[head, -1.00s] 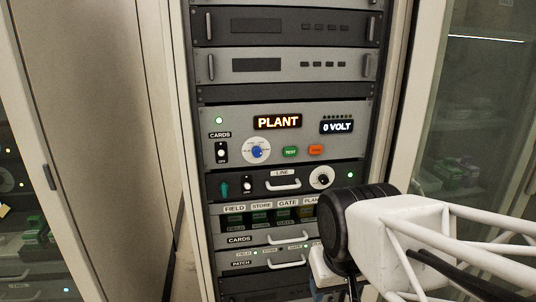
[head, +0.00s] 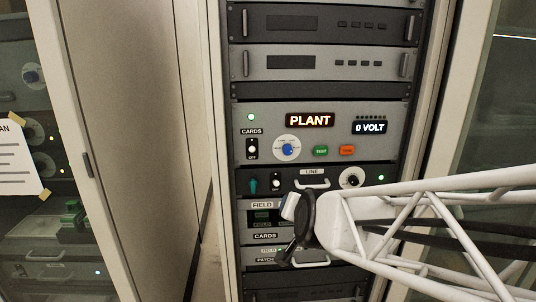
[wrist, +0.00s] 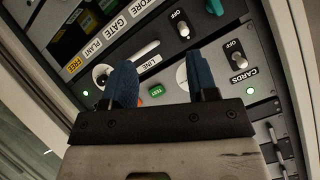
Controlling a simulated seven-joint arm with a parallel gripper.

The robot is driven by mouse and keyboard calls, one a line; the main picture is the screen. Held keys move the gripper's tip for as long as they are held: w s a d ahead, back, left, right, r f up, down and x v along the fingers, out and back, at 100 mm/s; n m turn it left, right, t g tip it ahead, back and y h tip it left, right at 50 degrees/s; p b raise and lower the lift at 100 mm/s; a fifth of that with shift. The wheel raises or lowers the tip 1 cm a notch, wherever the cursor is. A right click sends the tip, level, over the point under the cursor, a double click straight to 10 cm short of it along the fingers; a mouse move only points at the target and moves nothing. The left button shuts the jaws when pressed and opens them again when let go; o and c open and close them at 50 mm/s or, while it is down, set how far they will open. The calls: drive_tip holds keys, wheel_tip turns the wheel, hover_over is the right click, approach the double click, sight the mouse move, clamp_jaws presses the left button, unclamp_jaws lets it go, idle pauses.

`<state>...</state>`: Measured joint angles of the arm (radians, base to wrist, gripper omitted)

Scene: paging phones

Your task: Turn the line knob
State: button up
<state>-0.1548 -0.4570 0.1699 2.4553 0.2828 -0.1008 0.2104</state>
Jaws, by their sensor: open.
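The line knob (head: 352,178) is a black knob on a white round dial at the right end of the dark LINE panel (head: 330,190). It is unobstructed in the head view. In the wrist view, turned over, its pale dial (wrist: 101,74) shows just left of my left finger, which may hide part of it. My gripper (wrist: 160,62) has two blue fingers spread apart with nothing between them. The fingers point at the rack around the LINE panel and the panel above it. In the head view my wrist covers part of the cards panel, below and left of the knob.
Above the LINE panel is a grey panel with a blue selector knob (head: 288,149), a green TEST button (head: 321,151) and an orange button (head: 347,150). A toggle switch (head: 276,182) and a handle (head: 312,183) share the LINE panel. Cabinet frames flank the rack.

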sight(288, 151)
drive_tip(key=w+a+r+m+t+h, duration=0.2)
drive_tip(key=w+r+m+t+h, duration=0.2)
drive_tip(key=w+m+t+h, duration=0.2)
drive_tip(key=shift+w+a+r+m+t+h, duration=0.3)
drive_tip(key=shift+w+m+t, duration=0.35)
drive_tip(key=shift+m+t, duration=0.5)
drive_tip(key=shift+d+r, duration=0.1)
drive_tip(key=shift+d, duration=0.05)
drive_tip(key=shift+w, duration=0.15)
drive_tip(key=shift+x, duration=3.75)
drive_tip(key=c, duration=0.9)
